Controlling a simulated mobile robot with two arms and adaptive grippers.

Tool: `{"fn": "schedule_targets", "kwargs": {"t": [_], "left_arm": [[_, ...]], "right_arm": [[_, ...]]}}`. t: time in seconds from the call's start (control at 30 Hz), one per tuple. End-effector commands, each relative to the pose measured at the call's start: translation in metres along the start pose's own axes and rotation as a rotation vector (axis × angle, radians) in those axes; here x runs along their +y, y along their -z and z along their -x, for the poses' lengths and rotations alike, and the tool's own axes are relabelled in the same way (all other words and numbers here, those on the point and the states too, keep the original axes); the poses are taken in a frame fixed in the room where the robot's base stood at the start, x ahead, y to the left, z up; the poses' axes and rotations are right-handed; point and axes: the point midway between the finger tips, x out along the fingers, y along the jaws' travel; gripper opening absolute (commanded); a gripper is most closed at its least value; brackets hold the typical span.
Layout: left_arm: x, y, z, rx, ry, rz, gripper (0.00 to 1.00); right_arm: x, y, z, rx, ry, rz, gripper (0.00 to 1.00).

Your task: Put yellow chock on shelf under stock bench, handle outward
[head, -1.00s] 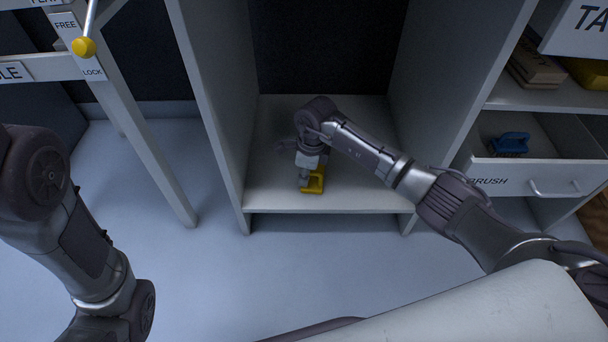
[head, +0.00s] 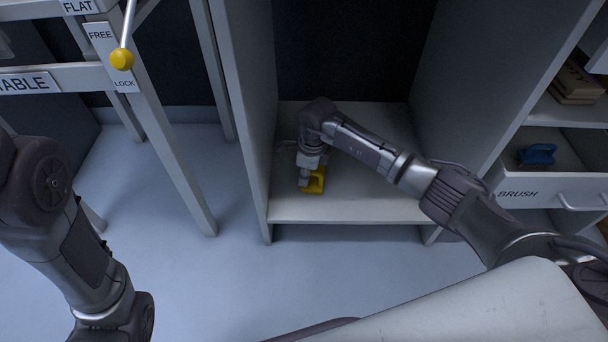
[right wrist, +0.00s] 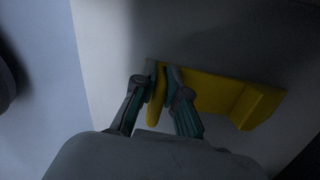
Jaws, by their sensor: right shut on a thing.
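The yellow chock (head: 315,183) is at the low shelf (head: 375,190) of an open-fronted unit, close to its front edge. In the right wrist view the chock (right wrist: 235,95) extends to the right from my gripper, with a yellow bar, its handle, between the fingers. My right gripper (right wrist: 158,85) is shut on that handle. In the head view my right gripper (head: 305,180) points down at the chock and partly hides it. I cannot tell whether the chock rests on the shelf or hangs just above it. My left gripper is out of view; only the left arm shows.
White side panels (head: 245,110) flank the shelf closely. A BRUSH drawer (head: 545,196) with a blue object (head: 537,154) stands open at the right. A white frame with a yellow-knobbed lever (head: 122,59) stands at the left. The shelf right of the chock is clear.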

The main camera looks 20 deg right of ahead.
Motion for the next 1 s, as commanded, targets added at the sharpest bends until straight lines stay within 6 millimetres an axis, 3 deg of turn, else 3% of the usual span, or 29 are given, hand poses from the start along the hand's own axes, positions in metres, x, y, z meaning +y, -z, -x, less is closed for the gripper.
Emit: {"fn": "schedule_targets", "kwargs": {"t": [0.03, 0.07, 0.23, 0.63, 1.0], "left_arm": [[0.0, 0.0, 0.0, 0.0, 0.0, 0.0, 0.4], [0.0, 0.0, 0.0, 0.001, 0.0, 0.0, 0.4], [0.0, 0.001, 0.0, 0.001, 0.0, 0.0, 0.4], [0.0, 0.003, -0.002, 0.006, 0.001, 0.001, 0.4], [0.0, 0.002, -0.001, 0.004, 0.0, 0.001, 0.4]], "right_arm": [[0.0, 0.0, 0.001, 0.0, 0.001, 0.001, 0.0], [0.0, 0.0, 0.0, 0.0, 0.001, 0.001, 0.13], [0.0, 0.0, 0.0, 0.0, 0.0, 0.001, 0.41], [-0.001, 0.0, 0.008, 0.0, 0.002, 0.001, 0.41], [-0.001, -0.001, 0.082, -0.001, 0.004, 0.002, 0.41]]}}
